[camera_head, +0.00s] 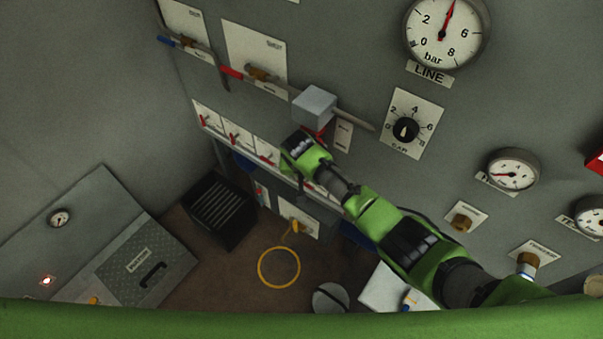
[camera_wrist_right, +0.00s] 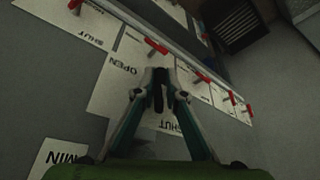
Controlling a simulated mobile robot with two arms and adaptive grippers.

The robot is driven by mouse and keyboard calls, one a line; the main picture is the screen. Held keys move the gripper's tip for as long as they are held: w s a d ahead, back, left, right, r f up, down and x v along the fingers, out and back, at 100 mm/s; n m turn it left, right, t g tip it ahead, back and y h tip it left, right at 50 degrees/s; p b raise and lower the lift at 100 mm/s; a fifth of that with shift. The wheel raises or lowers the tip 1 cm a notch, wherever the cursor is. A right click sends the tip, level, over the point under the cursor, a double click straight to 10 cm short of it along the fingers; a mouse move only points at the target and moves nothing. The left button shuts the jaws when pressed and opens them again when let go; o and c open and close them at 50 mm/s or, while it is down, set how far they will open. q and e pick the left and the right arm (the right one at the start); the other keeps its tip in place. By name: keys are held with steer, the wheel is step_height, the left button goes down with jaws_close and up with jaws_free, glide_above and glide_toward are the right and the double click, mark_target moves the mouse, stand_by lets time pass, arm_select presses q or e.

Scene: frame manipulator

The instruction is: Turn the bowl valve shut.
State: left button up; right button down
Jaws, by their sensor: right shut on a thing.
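My right arm comes in from the right in the head view, and its wrist (camera_head: 305,152) is at the panel wall, below a grey box on a pipe. The gripper's fingers are hidden there. In the right wrist view my right gripper (camera_wrist_right: 160,82) is shut on a dark valve handle (camera_wrist_right: 159,98). The handle stands in front of a white card (camera_wrist_right: 112,88) with OPEN above left and SHUT below right, both upside down. No bowl label is readable, so I cannot tell which valve it is by name. My left gripper is not in view.
The grey box (camera_head: 314,104) and its pipe (camera_head: 357,119) stick out just above my wrist. A row of red-levered cards (camera_head: 236,138) runs along the wall to the left. A black crate (camera_head: 217,211) and a yellow ring (camera_head: 279,267) are on the floor below.

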stand_by(0.3)
steer(key=c, duration=2.4)
jaws_free()
steer(key=shift+o, duration=0.2)
steer(key=v, duration=1.1)
steer(key=shift+r, duration=0.4)
steer(key=shift+s, duration=0.1)
